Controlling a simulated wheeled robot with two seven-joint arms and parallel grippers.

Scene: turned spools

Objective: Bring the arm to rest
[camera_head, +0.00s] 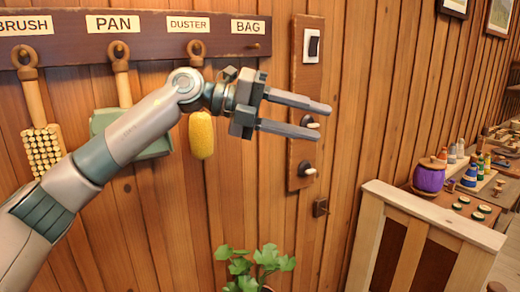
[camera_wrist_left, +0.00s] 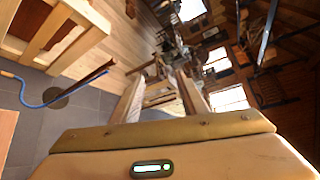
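My left gripper (camera_head: 318,118) reaches in from the left in the head view, in front of the wooden wall and the rack. Its two fingers are apart and point right, with nothing between them. In the left wrist view the two fingers (camera_wrist_left: 160,98) also stand apart with an empty gap. My left arm (camera_head: 130,135) is bent up and stretched across the wall. My right gripper is in neither view.
A labelled rack (camera_head: 150,28) holds a brush (camera_head: 42,145), a green pan (camera_head: 150,140) and a yellow duster (camera_head: 202,135); the BAG peg (camera_head: 254,46) looks bare. A switch board (camera_head: 306,100) is right of it. A plant (camera_head: 260,265) stands below; a wooden partition (camera_head: 430,215) stands right.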

